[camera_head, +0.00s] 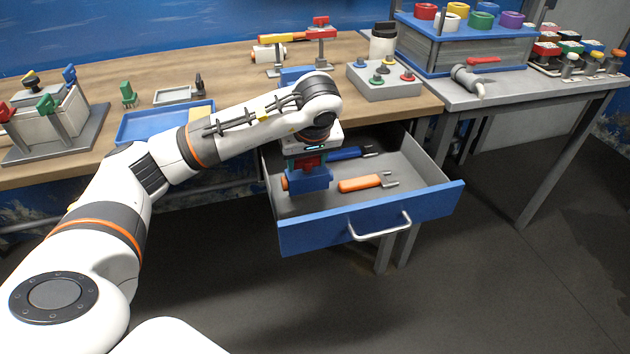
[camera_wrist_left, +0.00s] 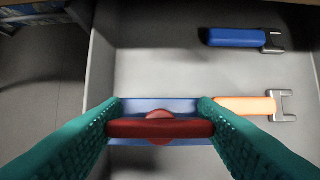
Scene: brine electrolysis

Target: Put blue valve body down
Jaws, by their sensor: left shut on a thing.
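The blue valve body (camera_head: 311,180) with its red handle is in the open drawer, at the drawer's left side. In the left wrist view the red handle (camera_wrist_left: 160,128) lies between the two teal fingers, with the blue body (camera_wrist_left: 180,106) beneath it. My left gripper (camera_head: 305,165) points down and is shut on the valve body. Whether the body touches the drawer floor I cannot tell. The open drawer (camera_head: 355,225) has a blue front and grey inside. My right gripper is in neither view.
An orange-handled tool (camera_head: 362,183) and a blue-handled tool (camera_head: 347,153) lie in the drawer, right of the valve body. A blue tray (camera_head: 150,128) and a grey button box (camera_head: 385,85) stand on the wooden bench.

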